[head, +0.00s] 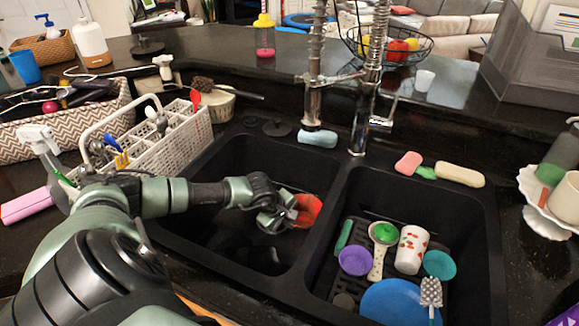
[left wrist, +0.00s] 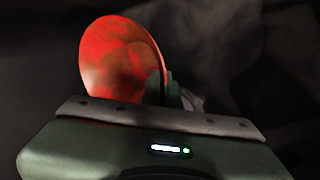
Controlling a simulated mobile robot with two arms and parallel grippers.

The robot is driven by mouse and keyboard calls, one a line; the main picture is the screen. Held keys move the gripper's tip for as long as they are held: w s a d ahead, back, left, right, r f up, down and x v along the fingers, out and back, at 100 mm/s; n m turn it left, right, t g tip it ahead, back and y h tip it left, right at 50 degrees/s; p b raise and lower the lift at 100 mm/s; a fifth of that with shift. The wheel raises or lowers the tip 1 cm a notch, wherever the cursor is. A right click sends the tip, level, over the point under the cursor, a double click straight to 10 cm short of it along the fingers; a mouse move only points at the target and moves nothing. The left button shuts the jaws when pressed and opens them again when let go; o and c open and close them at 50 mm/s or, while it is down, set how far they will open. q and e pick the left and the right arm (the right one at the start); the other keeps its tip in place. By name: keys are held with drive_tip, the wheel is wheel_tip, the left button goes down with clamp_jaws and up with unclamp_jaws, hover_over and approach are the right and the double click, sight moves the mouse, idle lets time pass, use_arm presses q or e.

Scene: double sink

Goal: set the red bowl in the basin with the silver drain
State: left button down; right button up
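The red bowl (head: 309,210) is in the left basin (head: 225,215) of the double sink, up near the divider, tilted on its side. My left gripper (head: 288,214) reaches into that basin and its fingers are at the bowl's rim, apparently shut on it. In the left wrist view the red bowl (left wrist: 122,58) stands on edge beyond the gripper, with a finger (left wrist: 165,88) against its right edge. Whether the bowl touches the basin floor is hard to tell. I cannot make out a silver drain clearly in either basin. My right gripper is not in view.
The right basin (head: 335,225) holds a blue plate (head: 395,302), a purple bowl (head: 355,261), a teal bowl (head: 440,265), a spotted cup (head: 411,249) and a brush (head: 431,291). The left basin looks mostly clear.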

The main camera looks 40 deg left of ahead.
use_arm(q)
drive_tip(key=shift+f, duration=0.2)
drive_tip(key=c, duration=1.7)
unclamp_jaws()
drive_tip(key=shift+r, duration=0.1)
drive_tip(key=shift+r, duration=0.25)
drive_tip(key=v, duration=1.1)
drive_tip(key=shift+s+r+b, duration=0.25)
drive_tip(key=shift+r+b, duration=0.05)
drive_tip(key=shift+b, duration=0.1)
